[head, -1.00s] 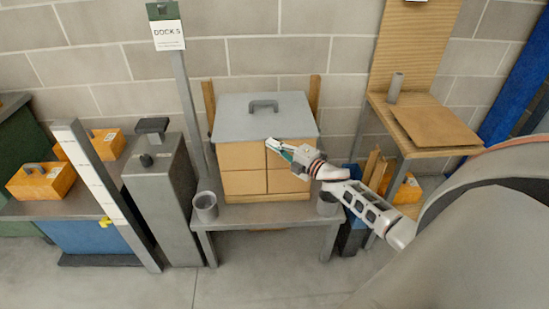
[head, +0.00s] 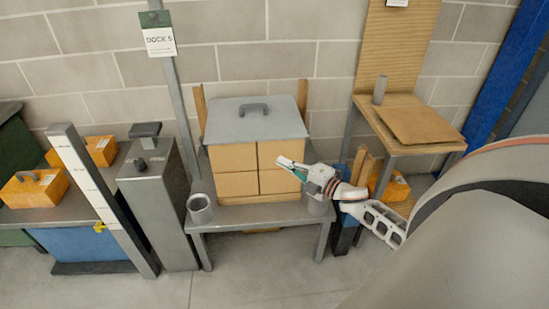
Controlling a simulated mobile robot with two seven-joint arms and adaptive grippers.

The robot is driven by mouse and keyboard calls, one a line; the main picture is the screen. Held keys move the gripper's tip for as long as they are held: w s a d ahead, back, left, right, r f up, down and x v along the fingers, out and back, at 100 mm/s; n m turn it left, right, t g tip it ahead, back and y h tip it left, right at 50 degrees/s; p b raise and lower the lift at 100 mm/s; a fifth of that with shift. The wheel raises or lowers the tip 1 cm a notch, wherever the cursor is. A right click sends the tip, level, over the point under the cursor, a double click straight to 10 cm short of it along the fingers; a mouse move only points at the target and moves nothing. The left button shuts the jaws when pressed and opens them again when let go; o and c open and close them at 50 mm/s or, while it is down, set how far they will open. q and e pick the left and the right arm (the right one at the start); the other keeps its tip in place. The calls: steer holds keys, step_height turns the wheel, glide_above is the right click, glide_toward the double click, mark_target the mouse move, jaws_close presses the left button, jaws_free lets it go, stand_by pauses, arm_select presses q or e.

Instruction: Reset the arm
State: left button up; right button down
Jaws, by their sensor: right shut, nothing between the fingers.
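My right gripper (head: 283,162) is in the head view, reaching in from the right. Its fingers are shut and empty. It hangs in front of the right side of a stack of tan boxes (head: 236,183) under a grey lid with a handle (head: 255,122). Whether the fingertips touch the boxes I cannot tell. The right arm hides part of a grey cup at the right end of the low grey table (head: 262,215). My left gripper is not in view.
A second grey cup (head: 199,209) stands at the table's left end. A grey cabinet (head: 160,210) and a sign post (head: 172,80) stand left of it. A wooden shelf (head: 440,142) stands at the right. Orange boxes (head: 38,187) sit far left. The floor in front is clear.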

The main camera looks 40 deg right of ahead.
steer(key=shift+s+d, duration=0.15)
steer(key=shift+s, duration=0.5)
steer(key=shift+f, duration=0.1)
